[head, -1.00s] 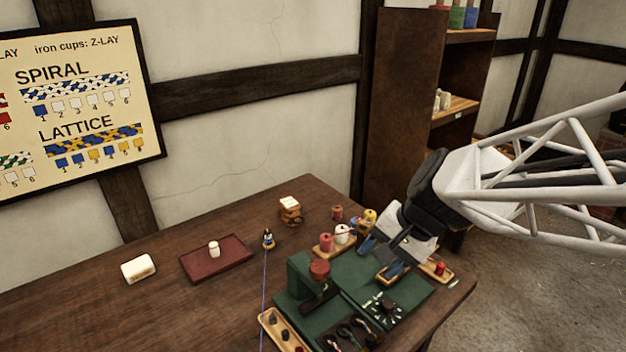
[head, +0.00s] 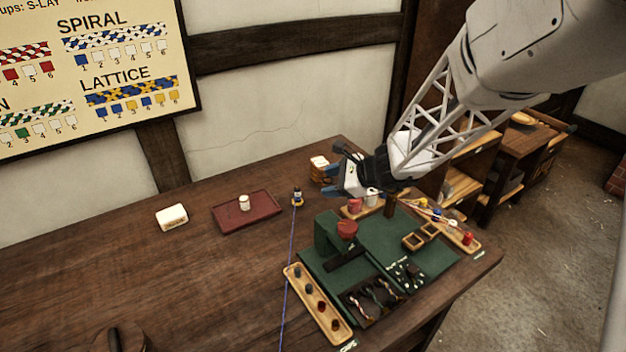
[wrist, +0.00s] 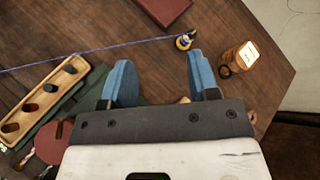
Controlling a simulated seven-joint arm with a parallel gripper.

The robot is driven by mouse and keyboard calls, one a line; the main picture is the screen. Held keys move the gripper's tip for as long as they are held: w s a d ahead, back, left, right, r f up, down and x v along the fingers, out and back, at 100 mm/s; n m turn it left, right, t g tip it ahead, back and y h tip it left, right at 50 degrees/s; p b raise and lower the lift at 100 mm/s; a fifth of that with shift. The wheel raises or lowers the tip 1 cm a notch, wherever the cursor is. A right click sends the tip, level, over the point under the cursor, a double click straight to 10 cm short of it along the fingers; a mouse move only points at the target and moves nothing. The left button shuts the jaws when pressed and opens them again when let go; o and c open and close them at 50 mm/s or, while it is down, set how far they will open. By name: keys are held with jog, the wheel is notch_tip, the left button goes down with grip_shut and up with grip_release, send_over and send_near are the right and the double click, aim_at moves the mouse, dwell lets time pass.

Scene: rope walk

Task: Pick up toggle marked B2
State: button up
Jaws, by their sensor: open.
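I cannot read a B2 mark on anything in view, so I cannot tell which piece is that toggle. Several small dark pieces lie in a long wooden tray (head: 334,327) at the front left of the green board; the tray also shows in the wrist view (wrist: 72,68). More small pieces sit in a dark tray (head: 354,312) on the board. My gripper (head: 334,182) is open and empty above the back of the table. In the wrist view its blue fingers (wrist: 162,68) are spread apart. A small blue-and-yellow piece (wrist: 186,41) shows beyond the right finger.
A brown container with a white top (head: 318,162) stands behind my gripper. A dark red tray (head: 262,215) with a white spool (head: 244,203) lies left. A blue cord (head: 287,275) crosses the table. The table's left is mostly clear.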

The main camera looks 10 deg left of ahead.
aim_at(297, 197)
jog(key=w+a+f+m+t, duration=0.1)
jog(key=w+a+f+m, duration=0.1)
jog(key=w+f, duration=0.1)
jog(key=w+a+f+m+t, duration=0.1)
jog(key=w+a+f+m, duration=0.2)
jog(key=f, duration=0.2)
jog(key=w+a+f+m+t, duration=0.1)
jog(key=w+a+f+m, duration=0.1)
jog(key=w+f+m, duration=0.1)
jog(key=shift+w+a+f+y, duration=0.2)
jog(key=shift+w+f, duration=0.05)
jog(key=shift+f, duration=0.25)
jog(key=shift+w+a+f+y, duration=0.2)
jog(key=shift+f, duration=0.25)
jog(key=shift+a, duration=0.1)
jog(key=shift+x, duration=1.2)
jog(key=shift+a, duration=0.1)
jog(key=shift+x, duration=2.5)
